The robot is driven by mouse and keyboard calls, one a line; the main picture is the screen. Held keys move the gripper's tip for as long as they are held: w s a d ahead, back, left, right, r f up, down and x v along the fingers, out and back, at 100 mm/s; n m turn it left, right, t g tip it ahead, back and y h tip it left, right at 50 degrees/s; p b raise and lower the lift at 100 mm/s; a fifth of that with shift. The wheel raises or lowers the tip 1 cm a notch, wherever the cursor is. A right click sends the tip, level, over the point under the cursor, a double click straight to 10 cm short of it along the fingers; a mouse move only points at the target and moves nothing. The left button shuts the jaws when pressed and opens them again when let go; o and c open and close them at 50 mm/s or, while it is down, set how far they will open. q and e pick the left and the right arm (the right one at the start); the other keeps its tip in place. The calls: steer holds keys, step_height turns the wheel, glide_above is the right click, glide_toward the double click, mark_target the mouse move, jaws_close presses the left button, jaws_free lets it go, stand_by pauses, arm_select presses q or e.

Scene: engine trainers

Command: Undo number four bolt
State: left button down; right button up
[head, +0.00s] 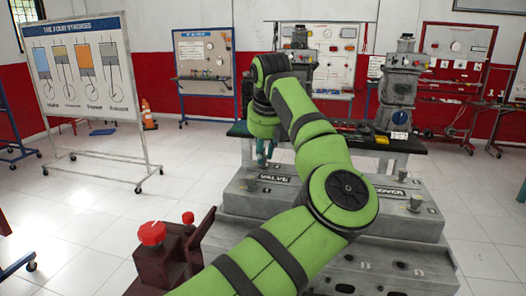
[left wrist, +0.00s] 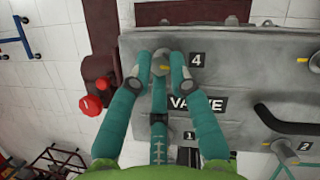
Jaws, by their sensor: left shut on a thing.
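The number four bolt (left wrist: 161,55) stands at the edge of the grey valve cover (left wrist: 235,55), beside the "4" label. My left gripper (left wrist: 161,66) has its teal fingers closed around that bolt in the left wrist view. In the head view the left gripper (head: 263,152) points down at the far left part of the valve cover (head: 330,205); my green arm hides much of it and the bolt there. My right gripper is in neither view.
Other bolts stand on the cover, one by the "2" label (left wrist: 283,150). A black handle (left wrist: 285,125) rises from it. A dark red fixture with red knobs (head: 152,233) stands to the left. A bench with engine parts (head: 398,90) lies behind.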

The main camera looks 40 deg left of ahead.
arm_select(q)
steer(key=c, duration=1.2)
jaws_free()
steer(key=shift+w+r, duration=0.1)
steer(key=shift+r, duration=0.2)
steer(key=shift+w+f, duration=0.1)
steer(key=shift+f, duration=0.05)
steer(key=v, duration=1.2)
steer(key=shift+f, duration=0.15)
